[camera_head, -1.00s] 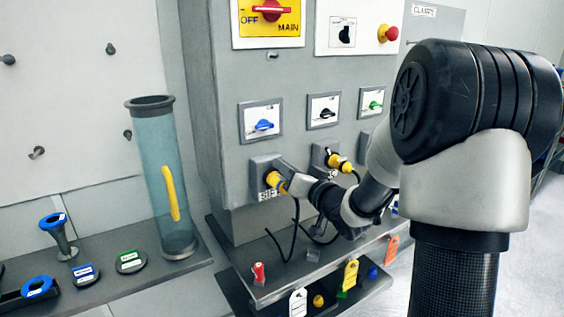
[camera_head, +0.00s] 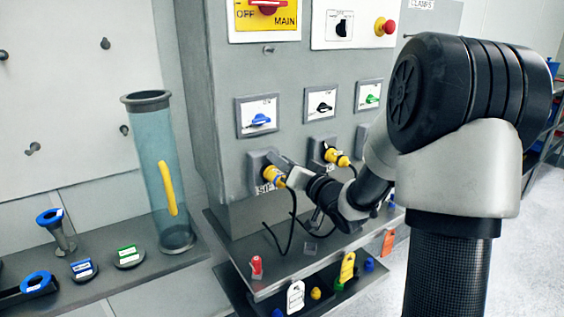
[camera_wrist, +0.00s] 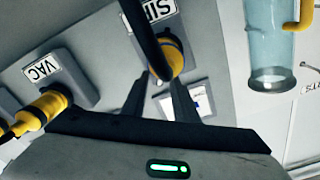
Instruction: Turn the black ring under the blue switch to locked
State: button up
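The blue switch (camera_head: 260,119) is on a white plate on the grey cabinet front. Below it, a yellow plug (camera_head: 273,175) sits in the socket labelled SIFT; it also shows in the wrist view (camera_wrist: 176,52). The black ring at the plug is not clearly visible, so its position cannot be read. My gripper (camera_head: 285,175) is at this plug from the front right. In the wrist view, the gripper's two fingers (camera_wrist: 161,84) are apart, with their tips at the plug. Whether they press on the ring or plug cannot be told.
A second yellow plug (camera_head: 337,157), labelled VAC in the wrist view, sits right of my gripper. Black cables hang from the plugs. A shelf (camera_head: 262,290) with tags and small parts lies below. A clear blue tube (camera_head: 158,180) stands at left.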

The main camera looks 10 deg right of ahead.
jog(key=shift+s, duration=0.15)
jog(key=b+v, duration=0.2)
jog(key=v, duration=1.5)
jog(key=shift+b, duration=0.3)
